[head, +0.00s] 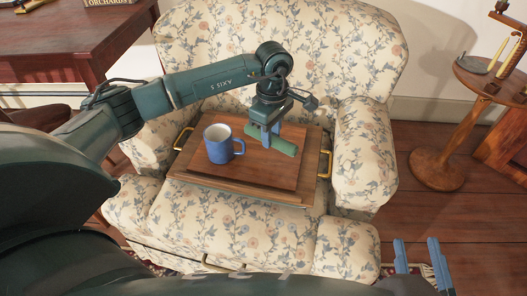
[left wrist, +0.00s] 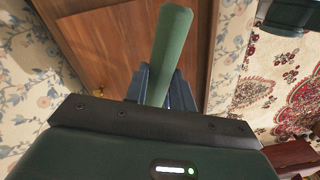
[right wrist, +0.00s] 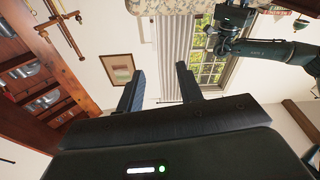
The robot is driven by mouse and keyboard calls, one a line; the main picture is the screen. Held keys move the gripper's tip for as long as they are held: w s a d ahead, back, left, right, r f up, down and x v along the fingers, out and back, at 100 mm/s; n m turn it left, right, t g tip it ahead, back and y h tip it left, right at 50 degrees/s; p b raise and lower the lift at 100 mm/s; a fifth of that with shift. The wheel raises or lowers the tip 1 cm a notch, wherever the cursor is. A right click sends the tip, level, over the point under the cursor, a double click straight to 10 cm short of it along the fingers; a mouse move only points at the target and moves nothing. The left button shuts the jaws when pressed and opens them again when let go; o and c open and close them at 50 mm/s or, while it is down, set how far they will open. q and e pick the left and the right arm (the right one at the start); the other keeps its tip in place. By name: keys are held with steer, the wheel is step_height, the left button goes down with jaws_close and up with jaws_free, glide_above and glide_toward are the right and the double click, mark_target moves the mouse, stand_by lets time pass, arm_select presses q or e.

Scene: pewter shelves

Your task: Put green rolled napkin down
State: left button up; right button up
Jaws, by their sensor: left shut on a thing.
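The green rolled napkin (head: 284,148) is between the fingers of my left gripper (head: 271,138), over the right part of a wooden tray (head: 205,178) on the armchair seat. In the left wrist view the napkin (left wrist: 172,50) runs up between the shut fingers (left wrist: 160,88). I cannot tell whether it touches the tray. A blue mug (head: 220,146) stands upright on the tray, left of the napkin. My right gripper (head: 422,262) is open and empty, at the lower right of the head view; its parted fingers show in the right wrist view (right wrist: 160,88).
The floral armchair (head: 362,150) holds the tray between its arms. The tray has brass handles (head: 325,164). A small round wooden table (head: 470,75) with a candle holder stands at right. A wooden desk (head: 75,40) stands at left.

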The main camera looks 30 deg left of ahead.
mark_target(271, 165)
arm_select(q)
step_height(271, 165, down, 2)
steer(key=shift+f, duration=0.1)
steer(key=shift+f+b, duration=0.45)
steer(key=shift+f, duration=0.3)
step_height(271, 165, down, 4)
steer(key=shift+r+b, duration=0.1)
steer(key=shift+b, duration=0.55)
arm_select(e)
steer(key=shift+w+a+r+m+t+y, duration=0.15)
steer(key=shift+a+r+m+t+y, duration=0.2)
steer(key=shift+r, duration=0.1)
arm_select(q)
steer(key=shift+f, duration=0.2)
